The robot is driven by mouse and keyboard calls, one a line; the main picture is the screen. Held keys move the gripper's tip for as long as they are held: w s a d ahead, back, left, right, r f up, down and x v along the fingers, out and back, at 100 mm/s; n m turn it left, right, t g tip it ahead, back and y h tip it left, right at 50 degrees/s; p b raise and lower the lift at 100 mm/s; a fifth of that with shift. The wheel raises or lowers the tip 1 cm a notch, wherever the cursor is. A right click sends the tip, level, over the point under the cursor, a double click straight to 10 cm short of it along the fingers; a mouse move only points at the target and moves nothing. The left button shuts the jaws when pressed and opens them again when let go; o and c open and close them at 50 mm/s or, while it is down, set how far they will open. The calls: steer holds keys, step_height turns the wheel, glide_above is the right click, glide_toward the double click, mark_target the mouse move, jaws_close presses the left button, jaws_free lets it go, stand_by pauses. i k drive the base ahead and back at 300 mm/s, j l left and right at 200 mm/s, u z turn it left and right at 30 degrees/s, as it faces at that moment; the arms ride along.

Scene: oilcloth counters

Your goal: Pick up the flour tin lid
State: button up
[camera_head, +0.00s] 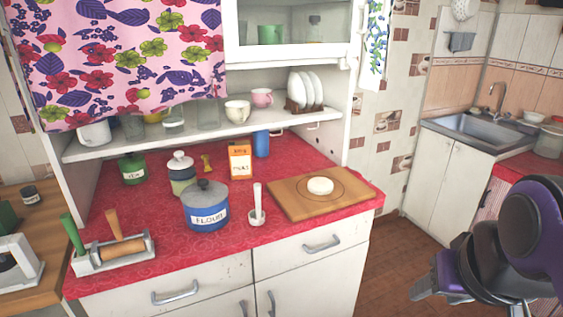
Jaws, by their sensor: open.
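The flour tin (207,213) is a blue round tin with a white FLOUR label, standing on the red oilcloth counter near its front edge. Its lid (205,190) is dark grey with a small knob and sits on top of the tin. My gripper (420,289) is at the lower right, in front of the floor and well to the right of the counter, far from the lid. It is open, and nothing shows between its fingers. Parts of my arm hide the lower right corner of the view.
A white-lidded jar (181,175) stands just behind the flour tin, and an orange box (240,162) behind to its right. A mortar with pestle (257,207) and a wooden board (290,205) are to the right. A rolling-pin rack (112,252) is front left. A shelf (215,132) hangs above.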

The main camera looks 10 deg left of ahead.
mark_target(204, 192)
steer(key=u, duration=1.25)
steer(key=j+u, duration=0.15)
steer(key=j, duration=0.2)
